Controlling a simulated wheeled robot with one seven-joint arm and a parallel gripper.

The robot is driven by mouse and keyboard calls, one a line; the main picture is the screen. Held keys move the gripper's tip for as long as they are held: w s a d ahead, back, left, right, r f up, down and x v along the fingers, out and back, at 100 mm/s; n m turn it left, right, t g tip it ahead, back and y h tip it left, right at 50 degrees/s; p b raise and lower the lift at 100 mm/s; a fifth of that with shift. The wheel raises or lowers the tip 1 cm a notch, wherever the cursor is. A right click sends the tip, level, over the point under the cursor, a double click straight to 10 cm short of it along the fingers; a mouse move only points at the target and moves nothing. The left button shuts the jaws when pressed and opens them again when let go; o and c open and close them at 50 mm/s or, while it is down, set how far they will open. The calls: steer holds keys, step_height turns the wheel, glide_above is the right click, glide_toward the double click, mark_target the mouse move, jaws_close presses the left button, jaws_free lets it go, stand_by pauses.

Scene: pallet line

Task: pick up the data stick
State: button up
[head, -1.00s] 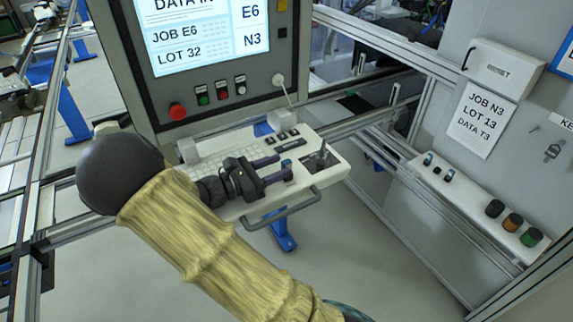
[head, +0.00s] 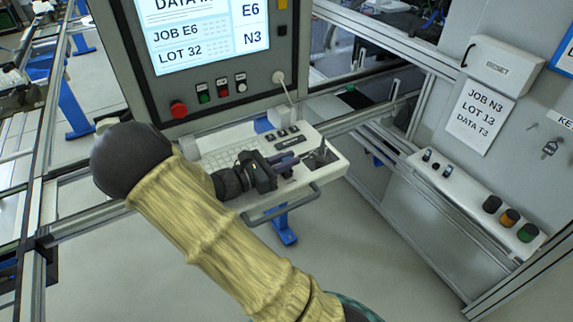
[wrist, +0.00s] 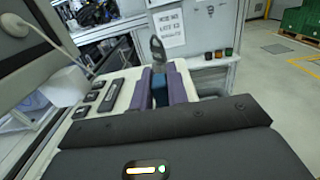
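The data stick (wrist: 160,93) shows in the wrist view as a dark blue block between my two purple fingers. The fingers lie along both its sides with no clear gap, so my gripper (wrist: 161,84) looks shut on it. In the head view my gripper (head: 293,157) is over the right part of the white keyboard console (head: 330,172), just left of the joystick. The stick is mostly hidden by the fingers there, and I cannot tell how far its lower end is from the console.
The black joystick (head: 320,155) stands just beyond the fingertips. A grey handle (head: 285,207) runs along the console's front. The screen panel (head: 205,40) rises behind, with a cable and plug (head: 279,77). A shelf with knobs (head: 480,200) is at right.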

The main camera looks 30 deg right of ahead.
mark_target(286, 158)
jaws_close()
step_height(286, 158, up, 10)
steer(key=shift+r+b, duration=0.1)
steer(key=shift+b, duration=1.1)
steer(key=shift+w, duration=0.1)
